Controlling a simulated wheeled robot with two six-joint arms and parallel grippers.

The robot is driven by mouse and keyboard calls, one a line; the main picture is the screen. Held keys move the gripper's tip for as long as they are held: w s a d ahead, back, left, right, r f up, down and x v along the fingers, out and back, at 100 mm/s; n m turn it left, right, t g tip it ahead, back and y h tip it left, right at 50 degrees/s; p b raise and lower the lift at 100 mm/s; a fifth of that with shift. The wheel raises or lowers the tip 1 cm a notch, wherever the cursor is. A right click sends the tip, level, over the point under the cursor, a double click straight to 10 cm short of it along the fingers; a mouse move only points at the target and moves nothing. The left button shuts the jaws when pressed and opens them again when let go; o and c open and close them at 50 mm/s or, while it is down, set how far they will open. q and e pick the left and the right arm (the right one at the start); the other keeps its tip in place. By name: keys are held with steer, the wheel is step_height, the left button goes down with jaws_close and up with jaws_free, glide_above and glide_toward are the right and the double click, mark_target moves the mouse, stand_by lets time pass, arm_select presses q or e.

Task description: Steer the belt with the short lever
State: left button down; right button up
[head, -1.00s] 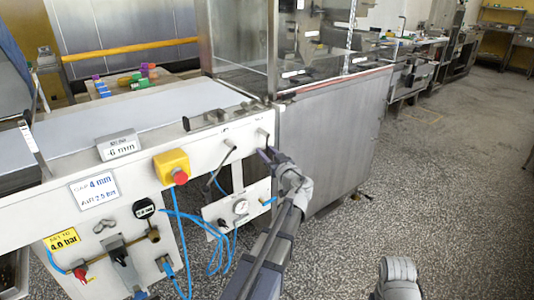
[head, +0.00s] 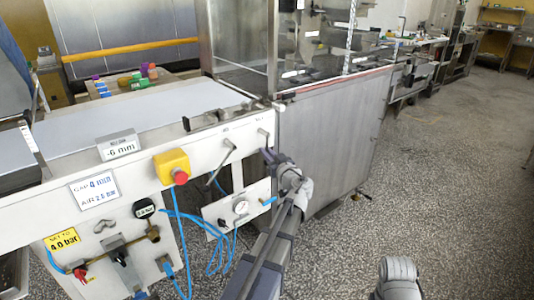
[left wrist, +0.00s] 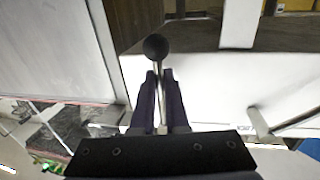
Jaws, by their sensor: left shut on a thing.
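The short lever (head: 264,134) is on the right end of the pale machine front. In the left wrist view its thin rod and black ball knob (left wrist: 155,47) show. My left gripper (head: 266,153) is at this lever, shut on its rod (left wrist: 159,90), with the knob just beyond the fingertips. The belt (head: 130,118) is a wide, pale band on top of the machine. A small display (head: 120,145) beside it reads -6 mm.
A longer lever (head: 229,150) stands left of my left gripper. A steel cabinet (head: 335,140) stands close on the right. The speckled floor at right is clear.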

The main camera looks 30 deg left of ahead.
stand_by(0.7)
arm_select(q)
steer(key=shift+s+a+r+m+p, duration=0.15)
steer(key=shift+s+m+p, duration=0.4)
steer(key=shift+m, duration=0.25)
steer(key=shift+s+a+m+g, duration=0.15)
steer(key=shift+s+m+g, duration=0.15)
steer(key=shift+m, duration=0.4)
steer(key=c, duration=0.9)
jaws_free()
steer(key=v, duration=0.7)
steer(key=shift+s+d+r+p, duration=0.1)
steer(key=shift+s+d+p, duration=0.2)
steer(key=shift+p, duration=0.05)
